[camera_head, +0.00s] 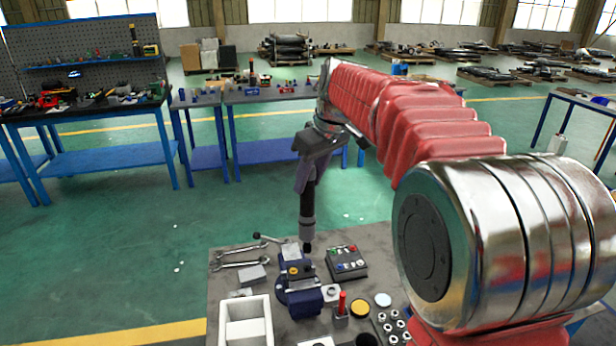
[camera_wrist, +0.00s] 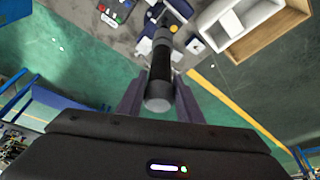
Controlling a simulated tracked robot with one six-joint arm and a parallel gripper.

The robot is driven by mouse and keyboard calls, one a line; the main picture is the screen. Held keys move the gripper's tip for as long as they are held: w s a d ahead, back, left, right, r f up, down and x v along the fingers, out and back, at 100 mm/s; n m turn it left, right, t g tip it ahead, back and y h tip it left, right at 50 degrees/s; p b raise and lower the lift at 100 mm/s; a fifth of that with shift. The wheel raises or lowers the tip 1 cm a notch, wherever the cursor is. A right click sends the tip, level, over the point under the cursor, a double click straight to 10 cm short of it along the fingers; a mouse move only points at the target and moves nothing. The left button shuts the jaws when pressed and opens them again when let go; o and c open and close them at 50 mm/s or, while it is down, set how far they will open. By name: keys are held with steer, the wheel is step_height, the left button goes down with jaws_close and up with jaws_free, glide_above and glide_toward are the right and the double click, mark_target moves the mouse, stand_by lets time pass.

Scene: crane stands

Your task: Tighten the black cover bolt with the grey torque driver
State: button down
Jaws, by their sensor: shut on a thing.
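My gripper (camera_head: 307,188) is shut on the grey and black torque driver (camera_head: 307,228), which hangs nearly upright above the workbench, tip down. In the wrist view the driver (camera_wrist: 161,75) sits between the two dark fingers (camera_wrist: 160,100), its rounded grey end toward the camera. Beneath and beside its tip is a dark blue vise (camera_head: 303,300) with a small orange-topped part. A dark box (camera_head: 346,263) with red, green, blue and white knobs or bolts stands to the right. I cannot tell which piece is the black cover bolt. Contact at the tip is unclear.
The bench (camera_head: 228,255) holds wrenches (camera_head: 240,264), a white tray (camera_head: 228,312), a red-handled tool (camera_head: 342,303), a yellow disc (camera_head: 360,308) and a rack of nuts (camera_head: 390,327). Blue tables (camera_head: 95,157) stand behind, across open green floor.

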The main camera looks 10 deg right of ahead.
mark_target(309, 196)
steer(key=shift+f, duration=2.45)
steer(key=shift+f, duration=0.95)
stand_by(4.4)
